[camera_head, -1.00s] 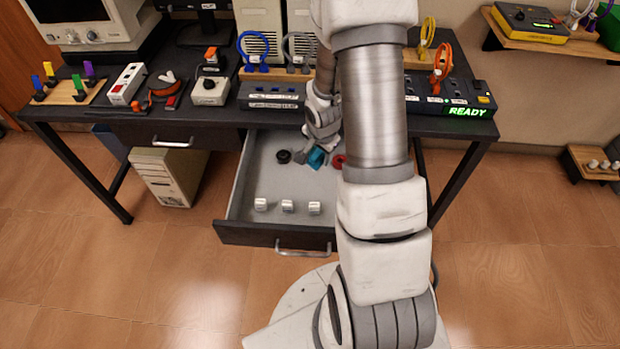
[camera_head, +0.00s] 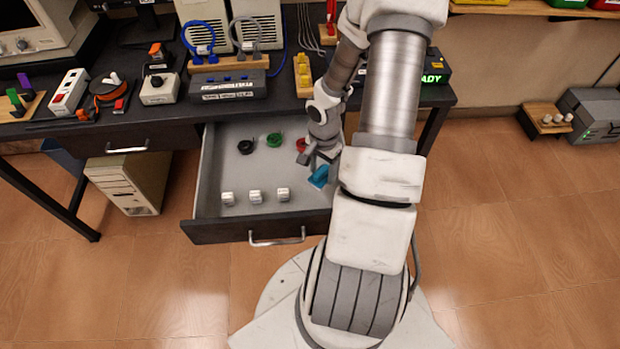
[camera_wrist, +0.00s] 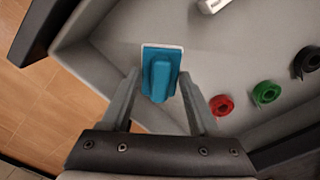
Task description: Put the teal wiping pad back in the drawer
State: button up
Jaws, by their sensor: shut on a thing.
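The teal wiping pad (camera_head: 319,177) is between the fingers of my gripper (camera_head: 318,165), at the right side of the open drawer (camera_head: 222,165). In the wrist view the pad (camera_wrist: 160,75) shows a teal grip block on a flat base with a pale edge. My gripper (camera_wrist: 155,105) is shut on it, with a finger on each side. The pad appears over the drawer floor (camera_wrist: 225,50), near the side wall. I cannot tell whether it touches the floor.
The drawer holds a black roll (camera_head: 245,147), a green roll (camera_head: 274,140), a red roll (camera_head: 301,145) and three white blocks (camera_head: 255,196) near the front. The drawer's middle has free room. The dark tabletop (camera_head: 180,115) lies behind, crowded with devices.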

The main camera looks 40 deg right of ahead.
aim_at(321, 182)
jog(key=shift+f+b, duration=0.7)
jog(key=shift+f, duration=2)
jog(key=shift+f, duration=0.1)
jog(key=o, duration=1.2)
notch_tip(321, 182, up, 12)
jog(key=p, duration=0.4)
